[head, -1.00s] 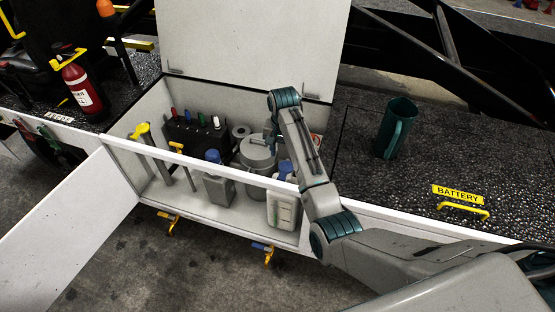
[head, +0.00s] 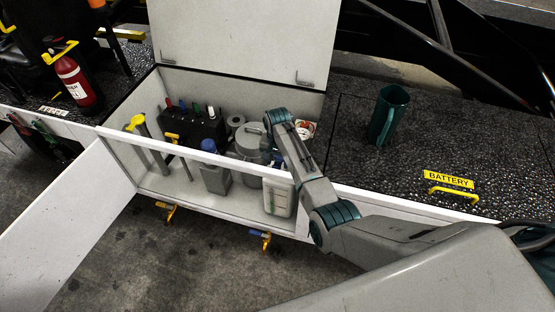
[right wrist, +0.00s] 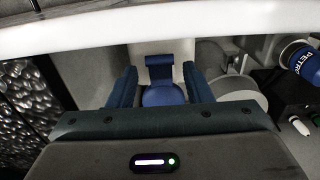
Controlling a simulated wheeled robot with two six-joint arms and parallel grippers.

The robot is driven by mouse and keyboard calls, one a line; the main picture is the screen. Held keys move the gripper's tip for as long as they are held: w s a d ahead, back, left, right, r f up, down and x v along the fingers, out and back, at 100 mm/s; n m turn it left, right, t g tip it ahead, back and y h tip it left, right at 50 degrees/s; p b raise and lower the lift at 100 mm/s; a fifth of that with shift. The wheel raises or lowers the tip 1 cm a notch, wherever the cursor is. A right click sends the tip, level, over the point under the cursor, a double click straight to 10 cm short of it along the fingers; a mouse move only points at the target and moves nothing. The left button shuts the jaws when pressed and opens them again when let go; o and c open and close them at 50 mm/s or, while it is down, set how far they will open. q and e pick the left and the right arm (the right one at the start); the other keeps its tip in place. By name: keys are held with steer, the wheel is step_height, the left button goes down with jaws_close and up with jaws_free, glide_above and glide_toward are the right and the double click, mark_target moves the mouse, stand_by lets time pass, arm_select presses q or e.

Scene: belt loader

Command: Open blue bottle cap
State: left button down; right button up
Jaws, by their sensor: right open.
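A pale jug with greenish contents (head: 279,199) stands in the open white box in the head view. Its top is mostly hidden behind my right arm. A blue cap (right wrist: 164,95) shows in the right wrist view, between the two dark teal fingers of my right gripper (right wrist: 159,74). The fingers are open with a gap on each side of the cap. In the head view my right gripper (head: 269,156) is small and partly hidden by its arm. A second, grey bottle with a blue cap (head: 209,146) stands to the left; its cap reads PETROL in the right wrist view (right wrist: 304,62). My left gripper is out of view.
The box's white front rail (head: 200,154) passes in front of the bottles. A grey can (head: 247,142), a black tool holder (head: 196,130) and a yellow-topped funnel (head: 135,122) crowd the box.

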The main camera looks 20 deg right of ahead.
jaws_close()
